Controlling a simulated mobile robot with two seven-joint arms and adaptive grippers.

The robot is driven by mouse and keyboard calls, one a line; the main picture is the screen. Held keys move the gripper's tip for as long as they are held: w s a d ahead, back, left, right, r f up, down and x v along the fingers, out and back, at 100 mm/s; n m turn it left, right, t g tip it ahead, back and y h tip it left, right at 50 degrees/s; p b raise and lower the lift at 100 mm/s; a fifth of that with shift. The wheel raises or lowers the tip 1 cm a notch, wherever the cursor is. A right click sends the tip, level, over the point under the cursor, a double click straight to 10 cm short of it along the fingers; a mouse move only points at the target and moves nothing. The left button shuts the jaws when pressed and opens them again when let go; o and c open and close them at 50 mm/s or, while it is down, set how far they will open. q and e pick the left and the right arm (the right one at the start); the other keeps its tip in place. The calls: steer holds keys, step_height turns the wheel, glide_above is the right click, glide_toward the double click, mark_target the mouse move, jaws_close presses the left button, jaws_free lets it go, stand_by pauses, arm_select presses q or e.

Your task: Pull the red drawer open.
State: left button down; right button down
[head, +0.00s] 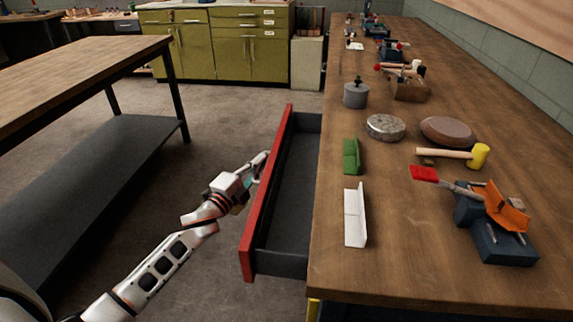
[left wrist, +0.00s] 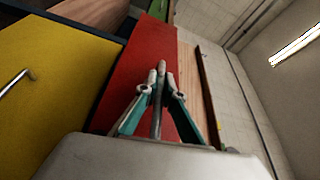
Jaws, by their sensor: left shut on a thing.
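The red drawer (head: 266,195) stands pulled out from the left side of the wooden workbench, and its dark grey inside shows and looks empty. Its red front panel also fills the middle of the left wrist view (left wrist: 150,62). My left gripper (head: 258,165) is at the outer face of the red panel. In the left wrist view my left gripper (left wrist: 161,92) is shut on the drawer's metal bar handle (left wrist: 157,118), which runs between its fingers. My right gripper is in neither view.
The wooden workbench (head: 430,240) carries a vise, a mallet (head: 480,156), a green block (head: 351,156) and a white angle piece (head: 355,215). A yellow drawer front (left wrist: 50,90) is beside the red one. Another table (head: 75,75) stands at left, with bare floor between.

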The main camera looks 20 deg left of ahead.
arm_select(q)
steer(key=s+a, duration=0.4)
steer(key=a, duration=0.9)
steer(key=shift+a, duration=0.35)
steer(key=c, duration=2.2)
jaws_free()
steer(key=shift+o, duration=0.2)
steer(key=s+a, duration=0.1)
steer(key=s, duration=1.1)
steer(key=shift+f, duration=0.4)
